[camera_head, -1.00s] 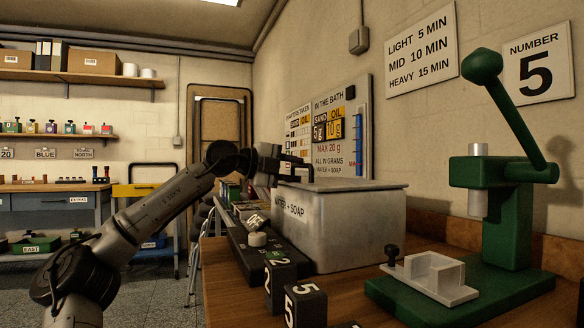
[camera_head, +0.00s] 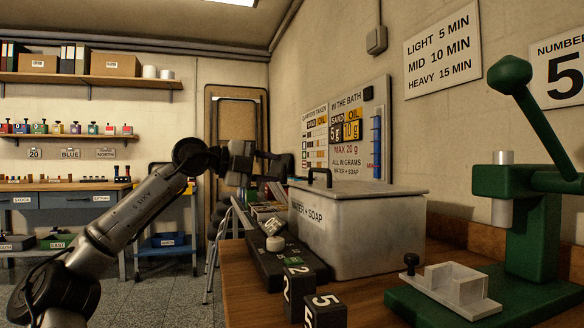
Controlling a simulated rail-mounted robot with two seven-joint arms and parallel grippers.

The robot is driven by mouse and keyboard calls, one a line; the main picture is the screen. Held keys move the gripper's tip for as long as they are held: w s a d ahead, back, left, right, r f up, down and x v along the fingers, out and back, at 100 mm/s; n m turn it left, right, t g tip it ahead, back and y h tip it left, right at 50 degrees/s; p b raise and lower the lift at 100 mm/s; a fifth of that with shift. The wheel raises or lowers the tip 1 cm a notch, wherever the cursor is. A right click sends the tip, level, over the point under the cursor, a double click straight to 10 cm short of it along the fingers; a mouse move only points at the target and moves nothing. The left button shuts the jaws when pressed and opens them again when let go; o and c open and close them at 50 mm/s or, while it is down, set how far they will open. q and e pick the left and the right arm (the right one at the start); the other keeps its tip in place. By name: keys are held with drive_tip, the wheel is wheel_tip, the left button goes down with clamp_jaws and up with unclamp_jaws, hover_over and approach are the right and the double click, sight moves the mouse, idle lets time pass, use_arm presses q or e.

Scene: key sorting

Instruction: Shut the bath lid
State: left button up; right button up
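The bath is a grey metal tank (camera_head: 365,236) marked "WATER + SOAP", standing on the wooden bench. Its flat grey lid (camera_head: 375,187) lies level across the top and looks shut, with no gap that I can see along the near rim. A dark handle (camera_head: 320,177) stands up from the lid's left part. My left gripper (camera_head: 277,167) is just left of the handle, apart from it, with its fingers spread and nothing seen between them. My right gripper is out of view.
A black control box (camera_head: 262,255) with a pale knob (camera_head: 274,243) stands along the bath's left side, with number blocks (camera_head: 325,311) in front. A green press (camera_head: 520,230) with a white fixture (camera_head: 450,288) is at the right. A wall board (camera_head: 346,132) hangs behind the bath.

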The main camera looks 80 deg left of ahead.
use_arm(q)
drive_tip(key=shift+p+v, duration=0.3)
drive_tip(key=shift+v, duration=1.7)
